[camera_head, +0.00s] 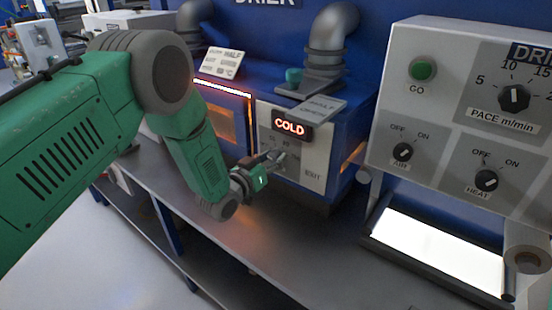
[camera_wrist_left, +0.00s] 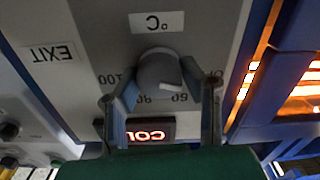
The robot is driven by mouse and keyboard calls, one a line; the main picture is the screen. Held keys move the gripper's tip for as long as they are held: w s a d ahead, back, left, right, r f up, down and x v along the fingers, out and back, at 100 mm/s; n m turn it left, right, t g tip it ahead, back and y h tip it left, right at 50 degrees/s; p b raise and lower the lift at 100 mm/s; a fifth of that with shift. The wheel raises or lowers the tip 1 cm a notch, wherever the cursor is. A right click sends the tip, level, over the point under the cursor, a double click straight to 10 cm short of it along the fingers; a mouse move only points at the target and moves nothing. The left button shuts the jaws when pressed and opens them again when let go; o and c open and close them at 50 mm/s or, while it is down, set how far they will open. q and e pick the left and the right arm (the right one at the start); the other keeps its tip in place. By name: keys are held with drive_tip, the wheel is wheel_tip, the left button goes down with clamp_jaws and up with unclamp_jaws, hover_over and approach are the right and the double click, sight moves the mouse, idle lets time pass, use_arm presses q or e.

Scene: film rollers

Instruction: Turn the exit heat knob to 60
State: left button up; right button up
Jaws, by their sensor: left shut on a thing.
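The exit heat knob (camera_wrist_left: 160,72) is a round grey dial on the light panel (camera_wrist_left: 90,40) marked EXIT, upside down in the left wrist view. Its white pointer mark points between the 80 and 60 labels, closer to 60. My left gripper (camera_wrist_left: 158,88) is shut on the knob, one finger on each side. In the head view my left gripper (camera_head: 272,160) reaches the exit panel (camera_head: 312,172), and its fingers largely hide the knob. The red display (camera_head: 290,128) above reads COLD. My right gripper is not in view.
A glowing drier window (camera_head: 222,115) is left of the exit panel. A grey control box (camera_head: 440,100) with GO, PACE, AIR and HEAT controls stands at the right, above a bright white panel (camera_head: 435,250). The grey bench (camera_head: 290,225) in front is clear.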

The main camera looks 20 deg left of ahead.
use_arm(q)
drive_tip(key=shift+a+f+m+b, duration=0.15)
drive_tip(key=shift+m+b, duration=0.55)
drive_tip(key=shift+m, duration=0.3)
drive_tip(key=m+b, duration=0.2)
drive_tip(key=m, duration=0.1)
drive_tip(key=shift+d, duration=0.25)
drive_tip(key=m+b, duration=0.3)
drive_tip(key=m, duration=0.1)
drive_tip(key=shift+s+m, duration=0.1)
drive_tip(key=shift+m, duration=0.3)
drive_tip(key=o, duration=1.1)
drive_tip(key=shift+o, duration=0.2)
